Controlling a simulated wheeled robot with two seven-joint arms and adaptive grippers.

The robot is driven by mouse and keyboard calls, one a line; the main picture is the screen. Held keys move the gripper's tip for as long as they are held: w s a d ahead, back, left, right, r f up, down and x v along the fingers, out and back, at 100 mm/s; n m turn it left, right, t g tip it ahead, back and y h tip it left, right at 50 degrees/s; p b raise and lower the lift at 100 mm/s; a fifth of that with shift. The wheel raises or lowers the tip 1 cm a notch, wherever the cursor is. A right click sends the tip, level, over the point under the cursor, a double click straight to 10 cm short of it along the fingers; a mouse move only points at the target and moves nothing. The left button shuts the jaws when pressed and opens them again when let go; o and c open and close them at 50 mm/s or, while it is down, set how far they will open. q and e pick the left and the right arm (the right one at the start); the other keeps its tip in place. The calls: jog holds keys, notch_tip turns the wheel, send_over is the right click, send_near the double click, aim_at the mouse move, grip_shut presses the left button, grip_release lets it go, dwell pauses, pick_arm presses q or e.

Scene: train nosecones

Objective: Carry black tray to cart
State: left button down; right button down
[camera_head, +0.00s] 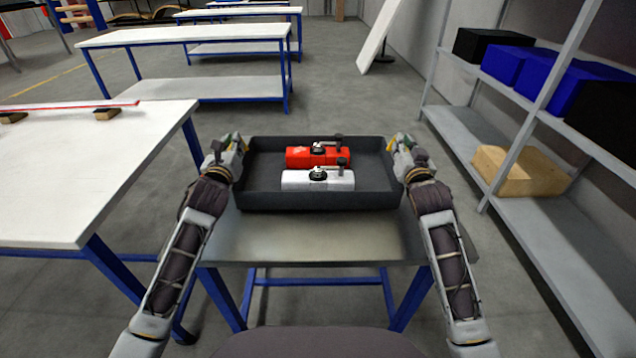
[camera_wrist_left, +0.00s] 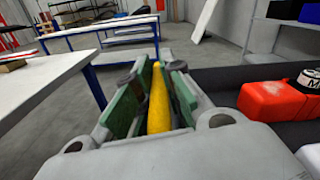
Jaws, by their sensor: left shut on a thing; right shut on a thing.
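The black tray (camera_head: 320,198) is at or just above the far part of a grey-topped table (camera_head: 315,240) with blue legs. I cannot tell whether it touches the top. It holds a red block (camera_head: 300,157) and a white block (camera_head: 318,181), each with a dark fitting on top. My left gripper (camera_head: 236,150) is shut at the tray's left side. In the left wrist view its green pads flank a yellow piece (camera_wrist_left: 159,95), seemingly a handle. My right gripper (camera_head: 396,149) is shut at the tray's right side; its grip is partly hidden. No separate cart is clearly identifiable.
A white workbench (camera_head: 90,170) stands close on the left. Grey shelving (camera_head: 480,135) on the right holds black and blue bins and a wooden crate (camera_head: 520,172). More white benches (camera_head: 185,37) stand behind. Grey floor beyond the tray is free.

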pick_arm(q)
jog(key=shift+a+f+b, duration=0.1)
jog(key=shift+f+b, duration=0.25)
jog(key=shift+b, duration=0.1)
pick_arm(e)
jog(key=shift+f, duration=0.35)
pick_arm(q)
jog(key=c, duration=1.6)
grip_release()
pick_arm(e)
jog(key=c, duration=1.6)
grip_release()
pick_arm(q)
jog(key=shift+o, duration=0.2)
pick_arm(e)
jog(key=shift+o, duration=0.3)
pick_arm(q)
jog(key=shift+o, duration=0.2)
jog(key=shift+s, duration=0.9)
jog(key=s, duration=0.6)
jog(key=shift+f, duration=0.2)
pick_arm(e)
jog(key=shift+s+f, duration=0.1)
jog(key=shift+s, duration=0.15)
pick_arm(q)
jog(key=shift+s, duration=0.1)
pick_arm(e)
jog(key=shift+s, duration=5.75)
